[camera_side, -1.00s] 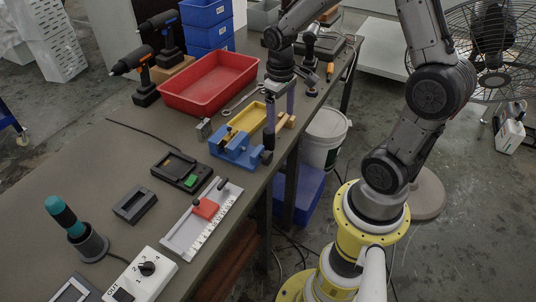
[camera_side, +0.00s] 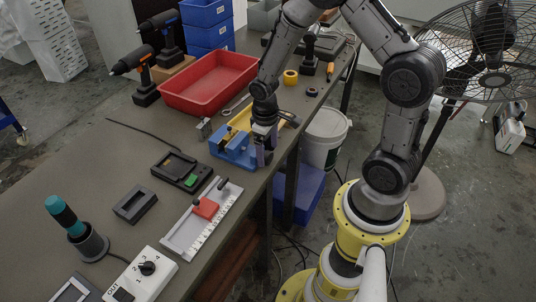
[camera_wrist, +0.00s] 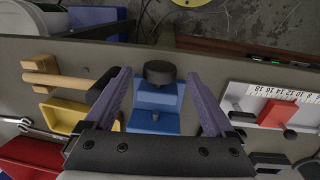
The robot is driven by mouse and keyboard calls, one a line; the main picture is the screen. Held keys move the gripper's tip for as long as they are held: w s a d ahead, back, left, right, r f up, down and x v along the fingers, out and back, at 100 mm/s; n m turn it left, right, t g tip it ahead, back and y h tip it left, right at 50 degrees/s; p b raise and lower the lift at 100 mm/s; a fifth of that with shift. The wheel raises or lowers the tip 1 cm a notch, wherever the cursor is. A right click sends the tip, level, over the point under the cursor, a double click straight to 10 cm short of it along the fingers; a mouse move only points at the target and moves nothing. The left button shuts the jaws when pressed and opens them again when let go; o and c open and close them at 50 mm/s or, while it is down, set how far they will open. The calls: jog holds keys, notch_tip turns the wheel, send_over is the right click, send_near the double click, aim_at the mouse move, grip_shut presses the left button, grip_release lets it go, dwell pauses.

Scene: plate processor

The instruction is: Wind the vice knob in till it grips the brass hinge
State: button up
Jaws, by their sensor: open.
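The blue vice (camera_side: 232,147) sits near the table's front edge, and also shows in the wrist view (camera_wrist: 158,97). Its dark round knob (camera_wrist: 160,72) faces the table edge. My gripper (camera_wrist: 158,76) is open, with one purple finger on each side of the knob and a visible gap to it on both sides. In the side view my gripper (camera_side: 264,154) is low at the knob end of the vice and mostly hides the knob.
A yellow tray (camera_wrist: 66,114) and a wooden mallet (camera_wrist: 62,82) lie close beside the vice. A ruler fixture with a red block (camera_side: 206,208) stands on its other side. A red tray (camera_side: 193,100) lies behind. Beyond the table edge is a white bucket (camera_side: 322,146).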

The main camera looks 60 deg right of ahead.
jog(key=shift+d+f, duration=0.1)
jog(key=shift+f, duration=1.15)
jog(key=c, duration=1.4)
jog(key=shift+o, duration=0.2)
jog(key=shift+s+d+y, duration=0.1)
jog(key=shift+y, duration=0.4)
jog(key=shift+d+y, duration=0.2)
jog(key=shift+y, duration=1.7)
